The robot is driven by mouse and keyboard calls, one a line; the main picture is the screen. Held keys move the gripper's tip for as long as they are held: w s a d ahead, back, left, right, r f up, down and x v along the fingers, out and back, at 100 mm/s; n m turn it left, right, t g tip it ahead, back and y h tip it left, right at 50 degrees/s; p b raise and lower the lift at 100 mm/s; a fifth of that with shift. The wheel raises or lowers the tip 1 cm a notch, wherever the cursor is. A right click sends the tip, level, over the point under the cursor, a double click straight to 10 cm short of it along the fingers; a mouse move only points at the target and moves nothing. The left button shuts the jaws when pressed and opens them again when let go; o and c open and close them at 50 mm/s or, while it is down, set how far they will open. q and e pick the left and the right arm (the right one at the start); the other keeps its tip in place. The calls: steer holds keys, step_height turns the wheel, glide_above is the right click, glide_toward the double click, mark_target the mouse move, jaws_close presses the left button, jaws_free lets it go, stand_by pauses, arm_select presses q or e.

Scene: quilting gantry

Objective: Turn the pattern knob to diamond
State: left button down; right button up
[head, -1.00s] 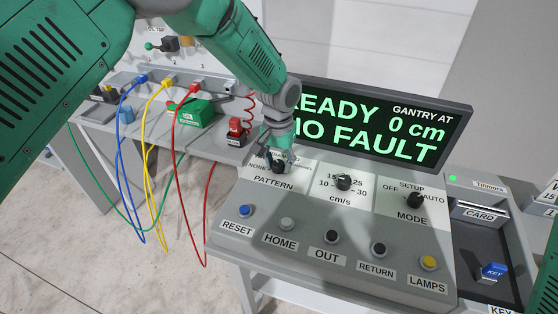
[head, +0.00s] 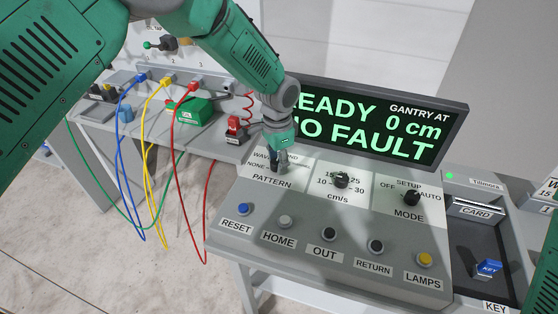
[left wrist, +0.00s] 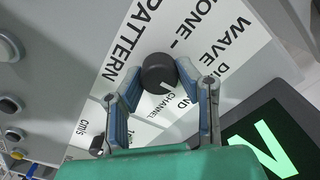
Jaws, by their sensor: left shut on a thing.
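The pattern knob (left wrist: 159,72) is a round black knob on the white PATTERN label at the panel's upper left. My left gripper (head: 278,163) reaches down onto it from above. In the left wrist view the two fingers of the left gripper (left wrist: 163,80) stand on opposite sides of the knob, shut on it. A white pointer mark on the knob faces the lower right of that view, near the letters ND and the word CHANNEL; I cannot tell exactly which setting it meets. A finger hides the middle of the diamond label. My right gripper is not in view.
The screen (head: 372,120) behind the panel reads READY, NO FAULT, 0 cm. The speed knob (head: 341,180) and mode knob (head: 409,198) sit to the right. Several push buttons line the front, including blue RESET (head: 243,209).

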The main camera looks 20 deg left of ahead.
mark_target(276, 162)
arm_select(q)
steer(key=shift+s+a, duration=0.15)
stand_by(0.4)
steer(key=c, duration=1.2)
jaws_free()
steer(key=shift+r, duration=0.5)
step_height(276, 162, up, 11)
steer(key=shift+f, duration=0.1)
